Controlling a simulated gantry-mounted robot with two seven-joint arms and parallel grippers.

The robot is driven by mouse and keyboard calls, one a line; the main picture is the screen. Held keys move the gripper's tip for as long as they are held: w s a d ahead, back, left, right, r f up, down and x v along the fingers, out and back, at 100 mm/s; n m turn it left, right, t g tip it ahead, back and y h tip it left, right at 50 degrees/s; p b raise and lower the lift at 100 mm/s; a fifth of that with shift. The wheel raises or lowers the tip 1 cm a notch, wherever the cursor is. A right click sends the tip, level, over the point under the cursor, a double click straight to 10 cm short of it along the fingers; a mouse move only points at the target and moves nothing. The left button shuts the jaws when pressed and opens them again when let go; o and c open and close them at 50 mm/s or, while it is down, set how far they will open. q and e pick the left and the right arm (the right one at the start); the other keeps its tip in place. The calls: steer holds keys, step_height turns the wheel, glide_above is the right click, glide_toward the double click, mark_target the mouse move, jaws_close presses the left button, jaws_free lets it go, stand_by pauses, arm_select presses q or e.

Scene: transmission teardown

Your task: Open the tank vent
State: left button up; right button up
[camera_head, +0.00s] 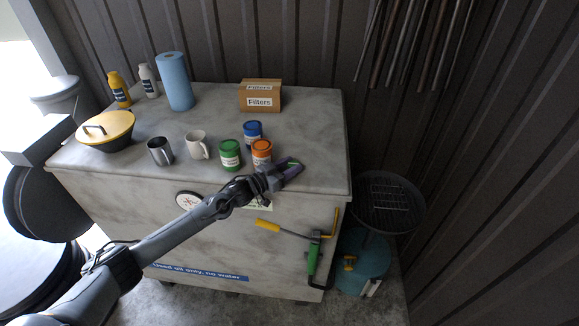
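A teal tank (365,250) stands on the floor at the right of the cabinet, partly hidden behind a dark round grill pan. A small yellow fitting (350,264) shows on its near side; I cannot tell whether this is the vent or how it is set. My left gripper (293,167) is over the right front part of the cabinet top, to the right of an orange-lidded can (261,152). Its fingers look apart, with purple and green on them, and hold nothing I can make out. It is above and left of the tank. My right gripper is not in view.
The grey cabinet top (310,115) holds cans, two mugs, a yellow-lidded pot (106,128), bottles, a blue roll (174,82) and a Filters box (260,95). The grill pan (385,205) overhangs the tank.

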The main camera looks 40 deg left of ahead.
arm_select(q)
steer(key=shift+c, duration=1.4)
